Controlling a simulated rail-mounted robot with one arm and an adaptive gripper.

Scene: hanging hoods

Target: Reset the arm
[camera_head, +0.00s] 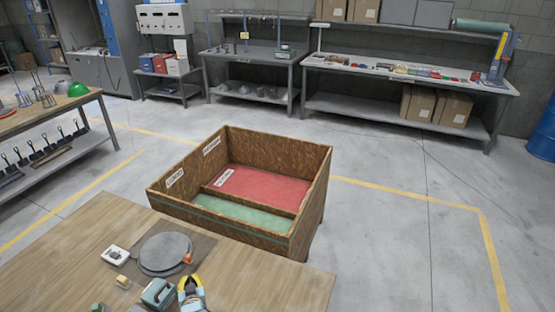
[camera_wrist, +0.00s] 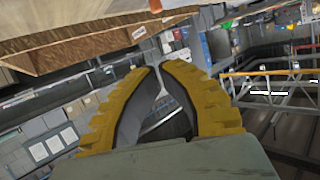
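My gripper (camera_head: 190,279) shows at the bottom of the head view, over the wooden table, with yellow and dark fingers pointing away from the camera. In the wrist view its two yellow-backed fingers (camera_wrist: 158,67) curve inward and their tips nearly meet. Nothing shows between them; the gripper looks shut and empty.
The wooden table (camera_head: 255,285) holds a round grey disc (camera_head: 165,252), a small white device (camera_head: 115,255) and a teal-grey item (camera_head: 158,293) beside my gripper. Beyond it stands a divided wooden crate (camera_head: 315,190) with red and green floors.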

